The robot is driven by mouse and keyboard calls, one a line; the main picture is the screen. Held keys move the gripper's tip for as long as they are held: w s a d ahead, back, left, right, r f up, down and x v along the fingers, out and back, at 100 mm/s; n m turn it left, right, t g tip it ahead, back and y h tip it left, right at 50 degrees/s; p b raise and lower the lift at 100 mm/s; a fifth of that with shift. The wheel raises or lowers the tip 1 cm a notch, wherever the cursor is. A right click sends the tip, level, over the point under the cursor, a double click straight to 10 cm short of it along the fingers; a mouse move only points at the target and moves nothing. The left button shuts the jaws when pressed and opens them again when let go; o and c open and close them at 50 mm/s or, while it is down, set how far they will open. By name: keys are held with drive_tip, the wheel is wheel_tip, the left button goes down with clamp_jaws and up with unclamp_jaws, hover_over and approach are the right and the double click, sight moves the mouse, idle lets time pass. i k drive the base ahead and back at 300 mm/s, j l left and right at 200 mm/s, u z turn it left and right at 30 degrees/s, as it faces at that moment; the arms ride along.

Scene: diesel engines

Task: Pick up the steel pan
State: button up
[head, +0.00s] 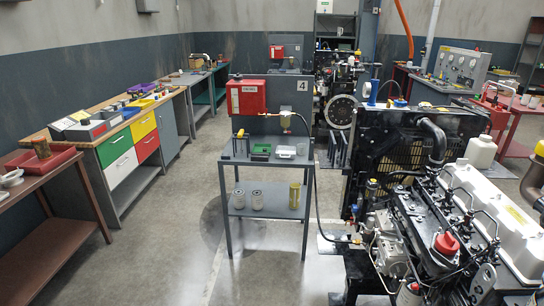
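I cannot make out a steel pan for certain. A pale, rounded piece (11,178) lies at the far left on the brown metal table, cut by the picture's left edge; it is too small to tell what it is. My gripper is not in view.
A grey two-level stand (240,158) in the middle holds small boxes and cans. A diesel engine (420,235) fills the right side. A long workbench with coloured drawers (115,145) runs along the left. Bare floor (165,240) lies between the stand and the left tables.

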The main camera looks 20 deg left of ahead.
sight(281, 152)
drive_tip(key=i+j, duration=0.1)
drive_tip(key=j, duration=0.4)
drive_tip(key=i+j, duration=0.1)
drive_tip(key=j, duration=0.35)
drive_tip(key=i+j, duration=0.1)
drive_tip(key=j, duration=0.4)
drive_tip(key=i+j+z, duration=0.1)
drive_tip(key=i+j, duration=0.85)
drive_tip(key=i, duration=0.2)
drive_tip(key=i+j+z, duration=0.1)
drive_tip(key=i+j, duration=0.9)
drive_tip(key=i, duration=0.1)
